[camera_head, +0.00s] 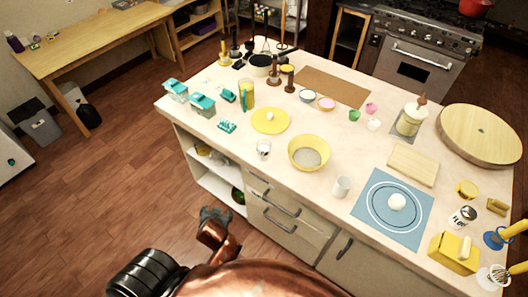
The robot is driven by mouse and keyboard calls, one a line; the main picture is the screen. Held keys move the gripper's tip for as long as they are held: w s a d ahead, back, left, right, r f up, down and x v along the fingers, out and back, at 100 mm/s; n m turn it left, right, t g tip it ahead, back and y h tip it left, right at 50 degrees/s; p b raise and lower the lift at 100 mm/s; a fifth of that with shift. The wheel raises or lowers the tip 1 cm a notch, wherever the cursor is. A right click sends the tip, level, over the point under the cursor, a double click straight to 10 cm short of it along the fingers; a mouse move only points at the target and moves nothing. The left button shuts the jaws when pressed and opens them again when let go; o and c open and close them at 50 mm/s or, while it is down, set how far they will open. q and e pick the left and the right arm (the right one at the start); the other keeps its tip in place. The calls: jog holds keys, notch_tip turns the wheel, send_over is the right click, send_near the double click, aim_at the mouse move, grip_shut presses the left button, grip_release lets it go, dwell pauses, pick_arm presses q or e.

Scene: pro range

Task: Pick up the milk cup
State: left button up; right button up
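A small white cup (342,187) stands upright near the front edge of the island counter. A clear glass with whitish contents (263,150) stands further left, also near the front edge. I cannot tell for sure which of the two is the milk cup. One gripper of mine, seemingly the left (215,216), is low in front of the counter, over the floor. It is below and left of both cups and touches neither. Its fingers are small and dark, so its opening is unclear. My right gripper is not in view.
A yellow bowl (308,153) stands between the cups. A blue mat (378,226) with a white ball (396,202) lies right of the white cup. A yellow plate (270,121) is behind the glass. Drawers with handles (283,206) and open shelves face me below the counter.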

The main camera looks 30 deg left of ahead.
pick_arm(q)
jog(key=w+a+r+n+t+y, duration=0.1)
jog(key=w+a+r+n+y, duration=0.1)
jog(key=w+r, duration=0.2)
jog(key=t+y, duration=0.2)
jog(key=t, duration=0.6)
send_near(264, 152)
jog(key=x, duration=0.5)
jog(key=shift+s+a, duration=0.25)
jog(key=shift+a, duration=0.15)
jog(key=shift+w+d+t, duration=0.1)
jog(key=shift+w+t, duration=0.2)
jog(key=shift+w, duration=0.1)
jog(key=p+x, duration=0.2)
jog(key=x, duration=0.4)
jog(key=shift+w, duration=0.15)
jog(key=shift+w+a+f, duration=0.2)
jog(key=shift+w+a, duration=0.1)
jog(key=shift+w, duration=0.15)
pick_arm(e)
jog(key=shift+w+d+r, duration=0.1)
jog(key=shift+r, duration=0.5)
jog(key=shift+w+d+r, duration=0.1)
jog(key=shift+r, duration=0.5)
pick_arm(q)
jog(key=shift+c, duration=0.5)
